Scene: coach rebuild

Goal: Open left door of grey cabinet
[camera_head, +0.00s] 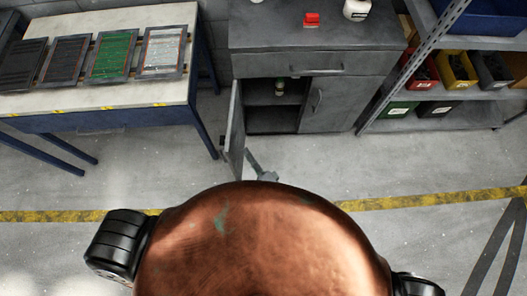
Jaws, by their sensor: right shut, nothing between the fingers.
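The grey cabinet (352,105) stands against the wall at the top centre. Its left door (236,130) stands wide open, swung out toward me and seen almost edge-on. The opening shows a dark inside with a shelf (262,100) and a small bottle-like item (279,87) on it. The right door (329,101) is closed, with a vertical handle. My right gripper (250,157) is shut and empty, just right of the open door's inner side near its lower end. Whether it touches the door I cannot tell. My left gripper is not in view.
A blue-legged table (60,109) with several panels stands left of the cabinet, close to the open door. A metal shelf rack (415,55) with bins stands at the right. Grey floor with a yellow line (430,199) lies clear in front.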

